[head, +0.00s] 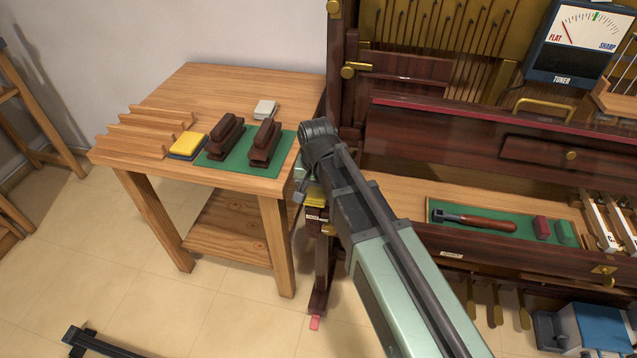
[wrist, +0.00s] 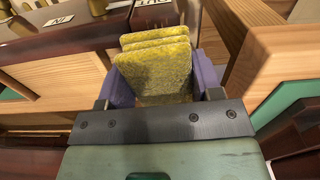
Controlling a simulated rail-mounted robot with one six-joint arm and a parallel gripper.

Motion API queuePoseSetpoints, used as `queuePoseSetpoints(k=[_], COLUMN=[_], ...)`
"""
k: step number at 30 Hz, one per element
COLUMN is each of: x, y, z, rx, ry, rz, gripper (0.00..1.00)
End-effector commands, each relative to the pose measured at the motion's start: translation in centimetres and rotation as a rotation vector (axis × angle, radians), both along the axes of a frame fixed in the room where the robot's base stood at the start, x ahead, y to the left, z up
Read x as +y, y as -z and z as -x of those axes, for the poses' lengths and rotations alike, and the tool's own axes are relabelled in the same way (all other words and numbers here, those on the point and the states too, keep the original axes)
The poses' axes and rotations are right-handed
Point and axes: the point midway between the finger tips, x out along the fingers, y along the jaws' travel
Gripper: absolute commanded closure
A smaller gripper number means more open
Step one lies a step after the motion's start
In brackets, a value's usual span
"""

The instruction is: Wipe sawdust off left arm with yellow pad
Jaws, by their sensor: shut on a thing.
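My gripper (wrist: 158,88) is shut on a yellow pad (wrist: 158,72), which sits between its purple fingers in the wrist view. The pad shows a speckled face and a second yellow edge behind it. In the head view a bit of the yellow pad (head: 315,197) shows below my wrist, between the table and the piano's left end; my arm hides most of the gripper. The piano's dark wood (wrist: 70,35) is close at the left in the wrist view. I cannot make out sawdust or tell whether the pad touches the left arm.
The wooden table (head: 225,85) stands close to the left. It holds another yellow pad (head: 188,143), two brown brushes (head: 265,142) on a green mat and a white block (head: 265,109). A red-handled tool (head: 475,222) lies in the piano. A tuner (head: 577,42) stands above right.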

Motion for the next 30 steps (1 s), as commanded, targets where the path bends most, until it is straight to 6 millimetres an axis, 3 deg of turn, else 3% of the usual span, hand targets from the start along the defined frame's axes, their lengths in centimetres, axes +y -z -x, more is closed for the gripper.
queuePoseSetpoints(k=[5, 14, 23, 30], x=[0.1, 0.7, 0.8, 0.8], y=[0.1, -0.1, -0.2, -3.2], z=[0.5, 3.3, 3.3, 3.3], rx=[0.004, 0.003, 0.002, 0.002], ry=[-0.001, -0.002, -0.001, -0.001], rz=[-0.001, 0.000, 0.000, 0.000], gripper=[0.63, 0.63, 0.63, 0.63])
